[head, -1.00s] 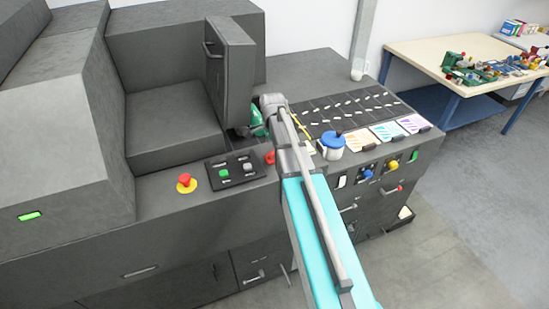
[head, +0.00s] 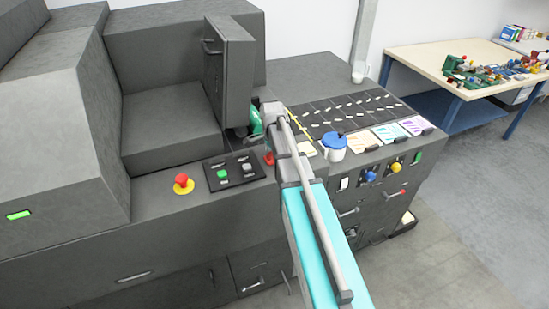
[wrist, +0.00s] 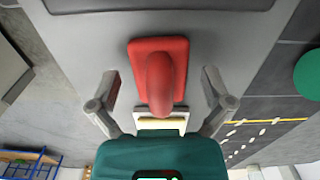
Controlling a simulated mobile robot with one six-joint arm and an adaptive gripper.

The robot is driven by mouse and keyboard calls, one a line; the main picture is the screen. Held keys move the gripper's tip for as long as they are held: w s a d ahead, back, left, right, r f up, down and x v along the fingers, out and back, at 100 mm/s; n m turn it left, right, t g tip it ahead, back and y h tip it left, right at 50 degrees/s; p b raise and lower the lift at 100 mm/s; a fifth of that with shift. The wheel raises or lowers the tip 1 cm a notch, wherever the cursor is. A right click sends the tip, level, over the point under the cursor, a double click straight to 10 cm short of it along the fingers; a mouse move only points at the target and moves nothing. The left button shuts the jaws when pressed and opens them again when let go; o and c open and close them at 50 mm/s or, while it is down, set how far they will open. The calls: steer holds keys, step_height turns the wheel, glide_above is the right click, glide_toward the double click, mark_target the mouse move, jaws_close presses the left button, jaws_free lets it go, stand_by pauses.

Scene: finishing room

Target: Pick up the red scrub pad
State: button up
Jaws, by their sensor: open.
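The red scrub pad (wrist: 175,52) shows in the wrist view as a flat red block with a rounded red handle. It lies against a grey surface. My gripper (wrist: 161,88) is open, with one finger on each side of the handle and gaps between. Nothing is held. In the head view a small red patch (head: 268,159), probably the pad, shows beside the end of my arm. The arm hides most of the gripper there.
A grey machine fills the left, with a red stop button (head: 183,184) and a control panel (head: 235,171) on its ledge. A blue-lidded white tub (head: 333,148) stands right of my arm. A table (head: 450,62) with coloured parts stands at the back right.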

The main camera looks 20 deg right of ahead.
steer(key=c, duration=1.1)
steer(key=shift+r, duration=0.25)
steer(key=shift+r+p, duration=0.75)
steer(key=shift+p, duration=0.2)
steer(key=s+a+r+p, duration=0.2)
steer(key=s+r+p, duration=0.9)
steer(key=s, duration=0.2)
steer(key=shift+s+a, duration=0.25)
steer(key=shift+s, duration=0.15)
